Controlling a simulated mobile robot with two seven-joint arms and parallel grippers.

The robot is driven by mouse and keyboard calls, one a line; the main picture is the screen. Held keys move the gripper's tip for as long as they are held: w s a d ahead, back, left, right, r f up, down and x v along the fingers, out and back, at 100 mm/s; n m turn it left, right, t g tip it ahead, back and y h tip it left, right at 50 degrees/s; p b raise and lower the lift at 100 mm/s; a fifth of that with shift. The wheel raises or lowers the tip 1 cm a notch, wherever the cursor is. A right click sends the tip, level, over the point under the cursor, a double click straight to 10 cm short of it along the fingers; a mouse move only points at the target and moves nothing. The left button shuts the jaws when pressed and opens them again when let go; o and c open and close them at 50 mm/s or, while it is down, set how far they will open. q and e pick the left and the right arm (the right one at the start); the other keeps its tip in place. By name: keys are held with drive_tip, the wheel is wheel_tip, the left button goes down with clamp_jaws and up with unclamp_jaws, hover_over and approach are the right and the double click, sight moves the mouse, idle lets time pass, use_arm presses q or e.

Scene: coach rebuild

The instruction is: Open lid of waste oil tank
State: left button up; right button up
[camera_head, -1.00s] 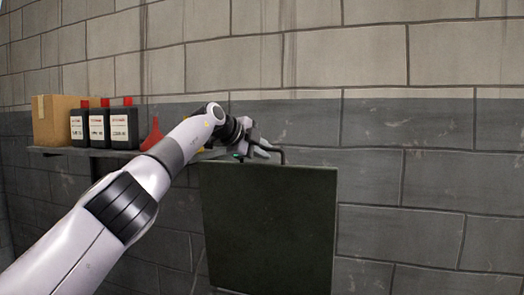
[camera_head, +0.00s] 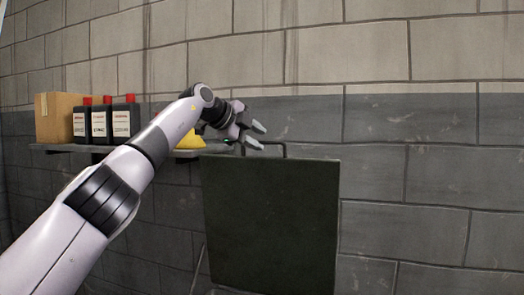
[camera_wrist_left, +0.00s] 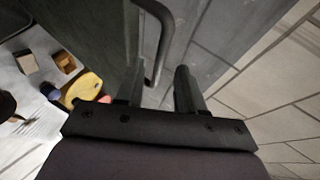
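The waste oil tank's lid (camera_head: 270,225) is a dark green square panel standing close to upright before the wall. Its dark bent handle (camera_head: 284,151) rises from the top edge and also shows in the left wrist view (camera_wrist_left: 165,45). My left gripper (camera_head: 259,136) is at the handle, level with or slightly above it, with its fingers apart. In the left wrist view the gripper (camera_wrist_left: 158,88) is open, and the handle's end appears between the fingers, nearer the left one. Contact cannot be told. The tank's body is hidden. My right gripper is out of view.
A shelf (camera_head: 62,147) on the wall at left holds a cardboard box (camera_head: 58,117), several black bottles with red caps (camera_head: 121,122) and a yellow object (camera_head: 190,140) behind my arm. The wall right of the lid is clear.

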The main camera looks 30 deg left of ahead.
use_arm(q)
drive_tip(key=shift+b+v, duration=0.6)
drive_tip(key=shift+v, duration=1.1)
drive_tip(key=shift+d, duration=0.1)
